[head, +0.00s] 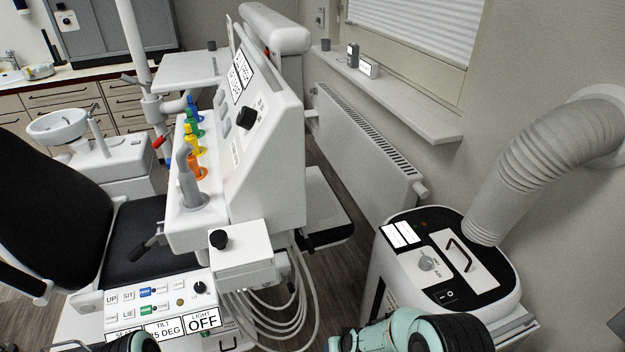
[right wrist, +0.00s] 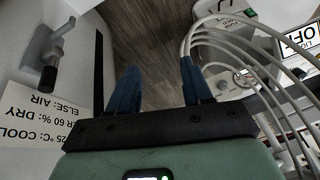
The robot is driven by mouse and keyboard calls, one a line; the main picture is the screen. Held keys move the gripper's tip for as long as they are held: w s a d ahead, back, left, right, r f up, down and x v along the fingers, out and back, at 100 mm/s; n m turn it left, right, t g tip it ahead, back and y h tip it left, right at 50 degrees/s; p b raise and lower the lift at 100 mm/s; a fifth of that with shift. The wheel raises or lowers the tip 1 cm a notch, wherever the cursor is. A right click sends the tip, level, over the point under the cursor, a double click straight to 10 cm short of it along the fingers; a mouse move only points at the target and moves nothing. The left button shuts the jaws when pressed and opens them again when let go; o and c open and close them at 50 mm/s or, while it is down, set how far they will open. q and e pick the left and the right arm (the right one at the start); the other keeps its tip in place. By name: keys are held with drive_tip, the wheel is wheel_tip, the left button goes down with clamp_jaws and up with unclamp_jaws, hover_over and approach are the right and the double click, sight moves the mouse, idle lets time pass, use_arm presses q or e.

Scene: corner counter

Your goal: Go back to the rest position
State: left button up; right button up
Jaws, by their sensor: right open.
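My right gripper shows in the right wrist view (right wrist: 158,88), with two blue fingers spread apart and nothing between them. Wood floor shows behind the gap. The fingers are between a white unit on the left and pale hoses on the right; I see no contact. In the head view my teal and black right arm comes in at the bottom edge, in front of the white unit. Only a small piece of my left arm shows at the bottom left of the head view, and its gripper is out of frame.
The white unit (head: 400,270) with a grey duct (head: 545,150) stands at right. The dental console (head: 270,150) is in the middle, with hoses (head: 265,315) hanging below. A black chair (head: 50,200) is at left. A radiator (head: 365,150) lines the wall. Floor shows between console and unit.

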drive_tip(key=s+d+f+m+g+p, duration=0.1)
drive_tip(key=s+d+f+g+p, duration=0.1)
drive_tip(key=s+d+f, duration=0.4)
use_arm(q)
drive_tip(key=w+r+p, duration=0.3)
drive_tip(key=r, duration=0.3)
drive_tip(key=shift+a, duration=0.15)
use_arm(e)
drive_tip(key=s+a+m+g+y, duration=0.1)
drive_tip(key=s+m+g, duration=0.2)
drive_tip(key=s, duration=1.8)
drive_tip(key=shift+m, duration=0.5)
